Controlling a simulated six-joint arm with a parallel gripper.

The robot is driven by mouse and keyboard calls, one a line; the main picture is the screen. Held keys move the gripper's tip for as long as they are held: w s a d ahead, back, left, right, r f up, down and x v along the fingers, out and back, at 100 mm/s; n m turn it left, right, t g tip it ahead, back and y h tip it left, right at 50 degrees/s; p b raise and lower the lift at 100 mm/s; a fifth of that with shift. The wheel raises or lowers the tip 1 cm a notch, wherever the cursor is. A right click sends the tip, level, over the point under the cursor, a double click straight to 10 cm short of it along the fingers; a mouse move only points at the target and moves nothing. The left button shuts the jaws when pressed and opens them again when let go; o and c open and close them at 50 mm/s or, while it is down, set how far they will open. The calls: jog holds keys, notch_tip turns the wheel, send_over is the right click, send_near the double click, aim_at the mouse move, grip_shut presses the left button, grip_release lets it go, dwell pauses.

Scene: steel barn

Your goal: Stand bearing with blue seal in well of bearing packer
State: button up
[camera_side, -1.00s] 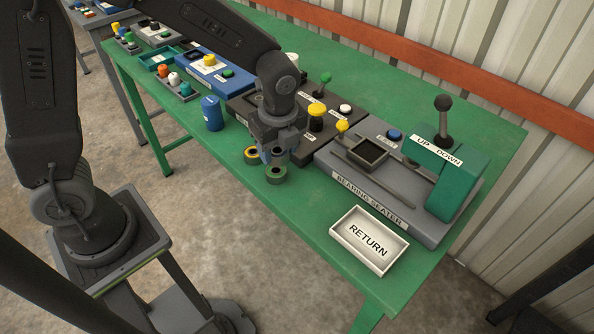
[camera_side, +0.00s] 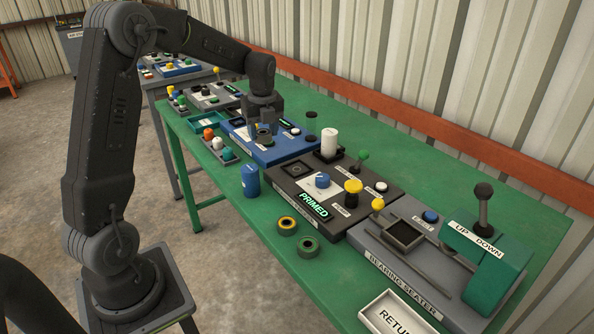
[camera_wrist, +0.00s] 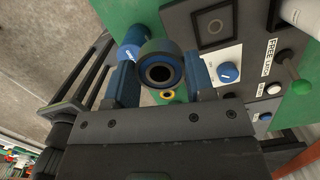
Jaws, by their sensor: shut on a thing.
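The bearing with blue seal (camera_wrist: 163,72) is gripped between my two fingers in the wrist view, its ring face and bore toward the camera. My gripper (camera_side: 264,128) is shut on it; the bearing (camera_side: 263,138) shows small and dark below the fingers in the side view. They are above the blue unit, left of the bearing packer (camera_side: 273,185), apart from the well. The packer is a dark box with a lit PRIMED label. Its square well (camera_side: 296,170) looks empty and also shows in the wrist view (camera_wrist: 212,27).
A white cylinder (camera_side: 329,142) and green-knobbed lever (camera_side: 362,156) rise on the packer. The bearing seater (camera_side: 432,262) is right.

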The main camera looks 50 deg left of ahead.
jog(key=a, duration=0.4)
send_over(296, 169)
notch_tip(296, 169, down, 6)
jog(key=shift+d+f, duration=0.15)
jog(key=shift+f, duration=2.1)
jog(key=shift+f, duration=0.15)
jog(key=o, duration=1)
jog(key=shift+c, duration=0.2)
